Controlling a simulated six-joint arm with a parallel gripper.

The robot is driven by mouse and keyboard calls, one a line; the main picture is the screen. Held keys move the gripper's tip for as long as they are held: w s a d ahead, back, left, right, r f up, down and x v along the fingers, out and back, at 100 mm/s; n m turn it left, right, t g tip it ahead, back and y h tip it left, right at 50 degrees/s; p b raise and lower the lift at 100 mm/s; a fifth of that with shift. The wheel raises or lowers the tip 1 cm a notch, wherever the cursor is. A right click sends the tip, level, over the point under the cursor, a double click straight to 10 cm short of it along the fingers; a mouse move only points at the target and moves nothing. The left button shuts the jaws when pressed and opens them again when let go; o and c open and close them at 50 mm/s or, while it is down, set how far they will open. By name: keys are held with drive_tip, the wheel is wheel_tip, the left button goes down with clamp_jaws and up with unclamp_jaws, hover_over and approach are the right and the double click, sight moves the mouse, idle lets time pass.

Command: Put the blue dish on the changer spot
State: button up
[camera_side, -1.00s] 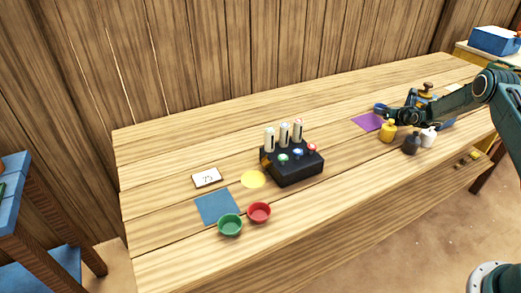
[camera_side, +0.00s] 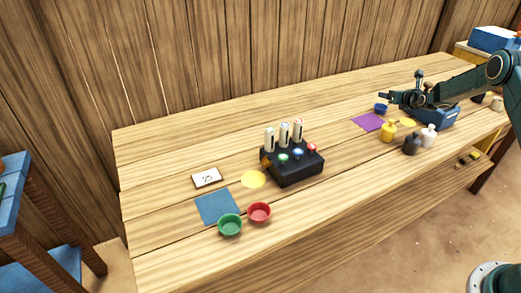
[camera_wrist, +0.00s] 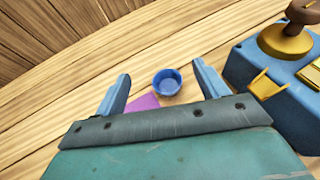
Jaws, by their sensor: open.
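The small round blue dish (camera_side: 380,108) stands upright on the table at the far edge of the purple mat (camera_side: 366,122). My gripper (camera_side: 384,96) is open and empty, above the dish and apart from it. In the wrist view the blue dish (camera_wrist: 167,84) shows beyond and between my two open fingers (camera_wrist: 162,72). One flat yellow spot (camera_side: 253,179) lies bare beside the black device (camera_side: 293,164) with several upright tubes. Another yellow spot (camera_side: 407,122) lies in front of the blue scale-like box (camera_side: 438,116). I cannot tell which is the changer spot.
A yellow pot (camera_side: 388,132), a black pot (camera_side: 411,144) and a white pot (camera_side: 428,135) stand right of the purple mat. Green (camera_side: 230,226) and red (camera_side: 259,213) dishes stand by the blue mat (camera_side: 216,204). The table's middle is clear.

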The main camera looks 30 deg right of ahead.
drive_tip(key=s+a+r+n+g+y, duration=0.1)
drive_tip(key=s+a+r+n+y, duration=0.1)
drive_tip(key=a+r+n, duration=1)
drive_tip(key=s+a+r+n+g+y, duration=0.1)
drive_tip(key=s+a+r+n+g, duration=0.1)
drive_tip(key=s+a+r+n, duration=0.8)
drive_tip(key=s+a+n+g, duration=0.1)
drive_tip(key=s+a+n, duration=0.4)
drive_tip(key=s, duration=0.6)
drive_tip(key=s+a+r+n+g+y, duration=0.1)
drive_tip(key=s+a+n, duration=0.5)
drive_tip(key=s, duration=0.5)
drive_tip(key=s+a+n+g+y, duration=0.1)
drive_tip(key=s+a+n, duration=0.5)
drive_tip(key=s, duration=0.5)
drive_tip(key=shift+s+a+r+n+g, duration=0.15)
drive_tip(key=shift+s+a+n+g, duration=0.1)
drive_tip(key=shift+n+g, duration=0.15)
drive_tip(key=shift+o, duration=0.4)
drive_tip(key=shift+s+f+n, duration=0.2)
drive_tip(key=shift+s+n, duration=0.1)
drive_tip(key=shift+s, duration=0.2)
